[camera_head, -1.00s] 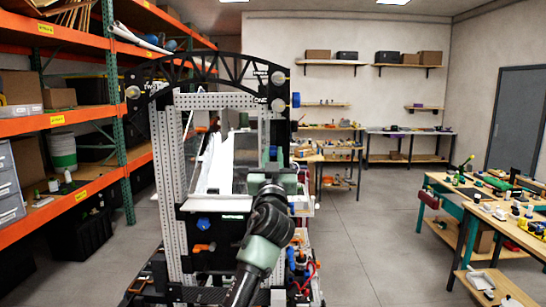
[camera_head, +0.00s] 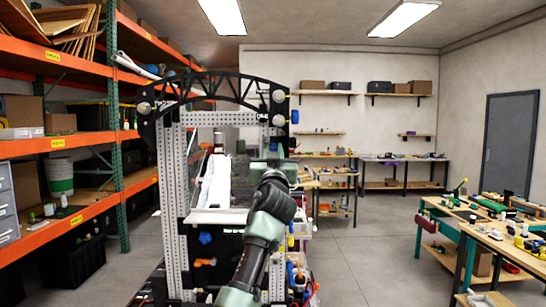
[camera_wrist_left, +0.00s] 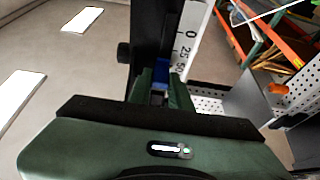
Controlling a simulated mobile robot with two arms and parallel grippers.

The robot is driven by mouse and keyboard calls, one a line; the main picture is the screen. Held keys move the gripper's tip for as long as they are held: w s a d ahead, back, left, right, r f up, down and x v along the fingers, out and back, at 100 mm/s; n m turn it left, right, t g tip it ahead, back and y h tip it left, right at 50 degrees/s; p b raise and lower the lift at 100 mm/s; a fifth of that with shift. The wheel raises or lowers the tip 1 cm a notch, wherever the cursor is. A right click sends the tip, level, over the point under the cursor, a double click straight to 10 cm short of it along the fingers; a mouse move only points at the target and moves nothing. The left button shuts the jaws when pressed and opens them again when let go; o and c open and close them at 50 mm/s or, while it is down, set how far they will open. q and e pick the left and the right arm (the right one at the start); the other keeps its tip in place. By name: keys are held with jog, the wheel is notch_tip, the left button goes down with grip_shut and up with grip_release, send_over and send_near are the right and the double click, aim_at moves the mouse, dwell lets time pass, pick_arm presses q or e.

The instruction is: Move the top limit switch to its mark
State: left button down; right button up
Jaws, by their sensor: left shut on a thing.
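My left gripper (camera_head: 272,157) is raised at the right upright of the cart's tall frame, below the black arched top. In the left wrist view the gripper's green fingers (camera_wrist_left: 160,88) are shut on a small blue part (camera_wrist_left: 162,68), which looks like the top limit switch. The part sits against a dark upright, beside a white scale strip (camera_wrist_left: 190,40) marked 0, 25 and 50. The fingers hide most of the part, and I cannot make out its mark. My right gripper is not in view.
The cart's perforated metal frame (camera_head: 172,170) stands close around my arm. A blue knob (camera_head: 294,117) juts from its upper right. Orange shelving (camera_head: 75,141) is at left and workbenches (camera_head: 440,205) at right. The floor (camera_head: 370,250) between is clear.

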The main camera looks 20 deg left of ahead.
pick_arm(q)
jog(key=c, duration=1.3)
grip_release()
jog(key=shift+s+r, duration=0.1)
jog(key=shift+r, duration=0.2)
jog(key=shift+f, duration=0.1)
jog(key=shift+b+v, duration=1.95)
jog(key=shift+v, duration=1.9)
